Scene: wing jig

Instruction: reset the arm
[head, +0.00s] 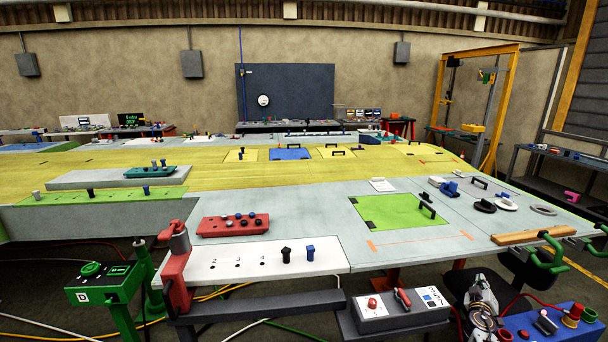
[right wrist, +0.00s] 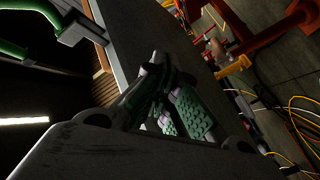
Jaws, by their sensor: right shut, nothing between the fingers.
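My right gripper (head: 482,288) shows low at the right in the head view, in front of the table's near edge and below the tabletop. In the right wrist view its fingers (right wrist: 170,100), with green ribbed pads, are together with nothing between them. My left gripper is in neither view. The long wing table (head: 310,205) has a grey and yellow top. A green panel (head: 393,211) lies on its right part.
A grey control box (head: 400,312) stands just left of my right gripper, and a blue box with red knobs (head: 560,325) just right. Green handles (head: 550,255) stick out by a wooden strip (head: 533,235). A green post box (head: 105,284) and cables are at lower left.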

